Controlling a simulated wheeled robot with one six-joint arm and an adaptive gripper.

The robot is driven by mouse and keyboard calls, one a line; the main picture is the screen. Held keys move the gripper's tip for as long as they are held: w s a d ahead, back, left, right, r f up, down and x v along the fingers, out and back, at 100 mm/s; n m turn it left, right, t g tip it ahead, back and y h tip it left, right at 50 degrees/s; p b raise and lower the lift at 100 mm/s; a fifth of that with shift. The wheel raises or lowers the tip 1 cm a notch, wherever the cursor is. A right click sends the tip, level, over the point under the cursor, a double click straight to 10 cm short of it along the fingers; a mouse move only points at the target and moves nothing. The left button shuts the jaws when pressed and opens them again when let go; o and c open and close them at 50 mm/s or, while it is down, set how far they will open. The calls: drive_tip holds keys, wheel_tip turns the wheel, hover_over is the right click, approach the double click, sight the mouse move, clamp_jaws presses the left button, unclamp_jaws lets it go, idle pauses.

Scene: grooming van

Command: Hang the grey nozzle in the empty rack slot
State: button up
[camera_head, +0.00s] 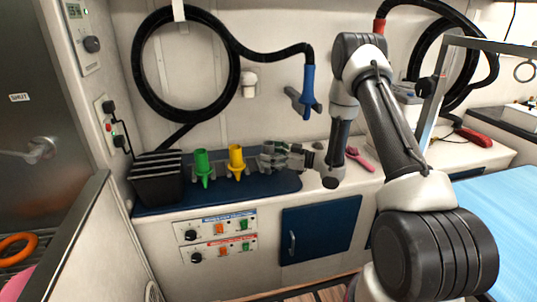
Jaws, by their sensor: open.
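My gripper (278,157) is open above the back of the blue-topped counter, reaching in from the right. A grey shape (267,154) at its fingertips looks like the grey nozzle, but it blends with the grey fingers and I cannot tell them clearly apart. A green nozzle (202,165) and a yellow nozzle (236,160) stand upright, tips down, to the left of my gripper. Grey rack parts show around them. I cannot make out an empty rack slot; it may be hidden behind my gripper.
A black bin (156,188) stands left of the nozzles. A black hose (138,70) ends in a blue nozzle (309,91) on the wall above my gripper. A pink brush (358,158) lies to the right. The counter's blue front strip (225,195) is clear.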

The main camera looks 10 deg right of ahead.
drive_tip(key=v, duration=0.9)
drive_tip(key=shift+s+d, duration=0.2)
drive_tip(key=shift+d, duration=0.2)
idle(0.6)
idle(0.4)
